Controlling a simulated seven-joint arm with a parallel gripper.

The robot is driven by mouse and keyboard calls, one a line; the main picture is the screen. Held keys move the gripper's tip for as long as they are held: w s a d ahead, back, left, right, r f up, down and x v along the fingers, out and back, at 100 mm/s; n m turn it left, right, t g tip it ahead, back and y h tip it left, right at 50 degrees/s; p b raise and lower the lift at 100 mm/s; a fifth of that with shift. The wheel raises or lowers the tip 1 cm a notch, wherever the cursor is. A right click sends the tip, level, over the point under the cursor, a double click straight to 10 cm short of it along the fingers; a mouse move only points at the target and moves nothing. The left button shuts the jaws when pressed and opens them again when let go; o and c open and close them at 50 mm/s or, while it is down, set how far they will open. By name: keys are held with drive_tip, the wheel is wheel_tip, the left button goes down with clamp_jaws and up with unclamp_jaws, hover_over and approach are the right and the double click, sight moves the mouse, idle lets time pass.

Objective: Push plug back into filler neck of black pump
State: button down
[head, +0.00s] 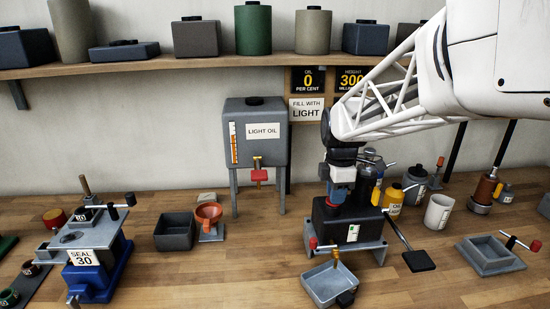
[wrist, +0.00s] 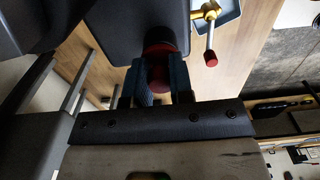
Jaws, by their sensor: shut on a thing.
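The black pump (head: 338,226) stands on a grey stand right of centre in the head view. Its dark top also shows in the wrist view (wrist: 135,22). My gripper (head: 339,192) points down over the pump's top. In the wrist view its blue-grey fingers (wrist: 158,78) are shut on a red, round plug (wrist: 158,55). The plug is at the pump's top face, where the filler neck would be. The neck is hidden, so I cannot tell whether the plug is seated in it or just above.
A brass tap (head: 336,256) with a red-tipped lever hangs at the pump's front, over a grey tray (head: 322,290). A flat black pedal (head: 418,261) sticks out right. Yellow and grey containers (head: 393,198) crowd behind. The light oil tank (head: 256,145) stands left.

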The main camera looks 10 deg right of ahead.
idle(0.9)
drive_tip(key=shift+c, duration=2.2)
unclamp_jaws()
drive_tip(key=shift+r, duration=0.15)
drive_tip(key=shift+r, duration=3.25)
clamp_jaws()
